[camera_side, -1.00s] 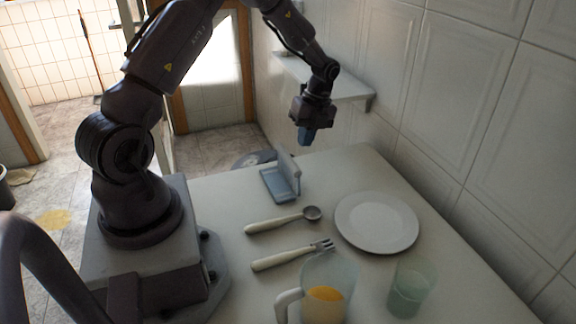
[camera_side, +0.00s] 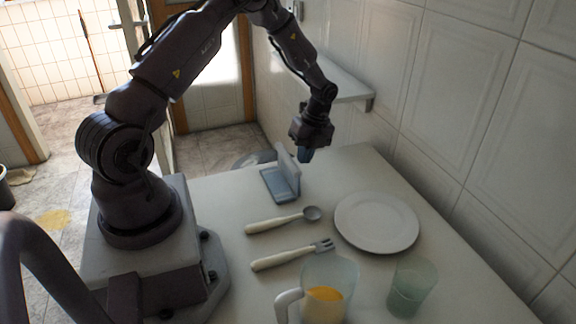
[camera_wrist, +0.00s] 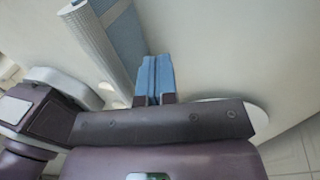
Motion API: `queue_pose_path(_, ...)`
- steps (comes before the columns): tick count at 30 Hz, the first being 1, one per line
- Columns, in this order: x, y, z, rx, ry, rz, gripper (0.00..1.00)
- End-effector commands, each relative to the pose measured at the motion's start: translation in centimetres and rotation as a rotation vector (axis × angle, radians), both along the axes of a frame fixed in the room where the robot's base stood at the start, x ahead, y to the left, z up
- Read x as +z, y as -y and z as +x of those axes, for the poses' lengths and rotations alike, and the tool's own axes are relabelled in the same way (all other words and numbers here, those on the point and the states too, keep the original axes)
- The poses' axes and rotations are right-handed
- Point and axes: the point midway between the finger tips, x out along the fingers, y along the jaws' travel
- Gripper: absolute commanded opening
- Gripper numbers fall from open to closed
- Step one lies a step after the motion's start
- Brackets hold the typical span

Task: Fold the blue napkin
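The blue napkin (camera_side: 275,185) lies on the table near its far end. One part is flat on the table and a paler flap (camera_side: 290,165) stands up along its right side. In the wrist view, the blue part (camera_wrist: 124,32) and the pale ribbed flap (camera_wrist: 97,42) show at upper left. My gripper (camera_side: 305,155) points down just beyond and to the right of the flap, apparently clear of it. Its blue fingers (camera_wrist: 154,62) are together in the wrist view, with nothing visible between them.
A spoon (camera_side: 275,222), a fork (camera_side: 290,256) and a white plate (camera_side: 377,222) lie nearer the camera. A jug with orange contents (camera_side: 325,295) and a green glass (camera_side: 411,288) stand in front. A wall shelf (camera_side: 345,84) and tiled wall (camera_side: 460,90) bound the right side.

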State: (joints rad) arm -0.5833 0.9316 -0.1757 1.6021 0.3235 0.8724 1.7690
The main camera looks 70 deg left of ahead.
Motion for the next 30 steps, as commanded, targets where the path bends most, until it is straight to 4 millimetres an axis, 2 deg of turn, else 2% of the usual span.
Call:
queue_pose_path(13, 0.0, 0.1, -3.6, 0.001, -0.001, 0.000, 0.00)
queue_pose_path(30, -0.1, 0.1, -4.6, 0.001, -0.002, 0.000, 0.00)
